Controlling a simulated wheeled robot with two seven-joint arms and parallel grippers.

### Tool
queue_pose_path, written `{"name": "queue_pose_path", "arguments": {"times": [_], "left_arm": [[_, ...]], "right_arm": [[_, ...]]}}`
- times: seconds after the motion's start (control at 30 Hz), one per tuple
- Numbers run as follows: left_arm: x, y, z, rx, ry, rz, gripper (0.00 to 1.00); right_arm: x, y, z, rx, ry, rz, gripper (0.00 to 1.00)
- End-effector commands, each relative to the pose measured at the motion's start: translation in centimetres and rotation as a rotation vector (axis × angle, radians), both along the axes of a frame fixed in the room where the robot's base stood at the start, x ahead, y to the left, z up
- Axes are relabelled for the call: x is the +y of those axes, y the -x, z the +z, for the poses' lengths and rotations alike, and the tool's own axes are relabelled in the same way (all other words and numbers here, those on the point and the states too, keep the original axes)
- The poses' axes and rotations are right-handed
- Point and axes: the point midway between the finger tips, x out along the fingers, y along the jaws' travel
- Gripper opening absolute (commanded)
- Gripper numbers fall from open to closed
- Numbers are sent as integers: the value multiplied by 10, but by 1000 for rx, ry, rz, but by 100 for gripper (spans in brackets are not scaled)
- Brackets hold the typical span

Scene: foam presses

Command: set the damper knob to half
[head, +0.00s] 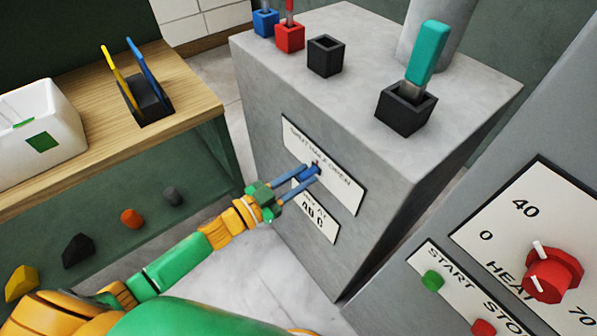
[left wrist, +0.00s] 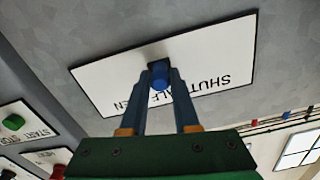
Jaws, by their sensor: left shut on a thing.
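The damper plate (head: 345,186) is a white label marked SHUT, HALF, OPEN on the front of a grey cabinet. It also shows upside down in the left wrist view (left wrist: 107,85). My left gripper (head: 313,172) reaches the plate's middle, and its blue fingers are shut on the damper knob (left wrist: 160,80). The knob looks small and blue with a dark part behind it. The fingers hide most of it in the head view, and I cannot tell which mark it points to. My right gripper is not in view.
The grey cabinet (head: 345,100) carries several sockets and a teal-handled tool (head: 428,50) on top. At right is a panel with a red heat knob (head: 553,275), a green start button (head: 432,280) and a red stop button (head: 483,327).

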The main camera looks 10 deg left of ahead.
Motion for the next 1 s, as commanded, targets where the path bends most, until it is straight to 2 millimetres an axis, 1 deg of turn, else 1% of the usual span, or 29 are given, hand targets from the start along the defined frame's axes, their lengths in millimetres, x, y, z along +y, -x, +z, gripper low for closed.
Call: {"name": "queue_pose_path", "arguments": {"times": [0.03,0.07,0.1,0.13,0.43,0.53,0.6,0.73,0.83,1.0], "left_arm": [[0,0,-2,3,-3,0,35],[0,0,-2,3,-3,0,43],[0,0,-2,2,-2,0,54],[0,0,-2,2,-2,0,60],[1,1,-1,2,-1,0,60],[11,13,-3,5,-2,0,60],[21,26,-4,5,-3,0,60],[36,46,-4,6,-2,0,60],[42,54,-2,4,-2,0,60],[44,56,-1,2,0,0,60]], "right_arm": [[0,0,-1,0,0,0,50],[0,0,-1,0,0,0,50],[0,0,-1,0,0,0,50],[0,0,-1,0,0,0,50],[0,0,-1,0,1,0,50],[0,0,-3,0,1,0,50],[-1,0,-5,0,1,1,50],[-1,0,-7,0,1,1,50],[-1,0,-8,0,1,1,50],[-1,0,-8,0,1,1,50]]}}
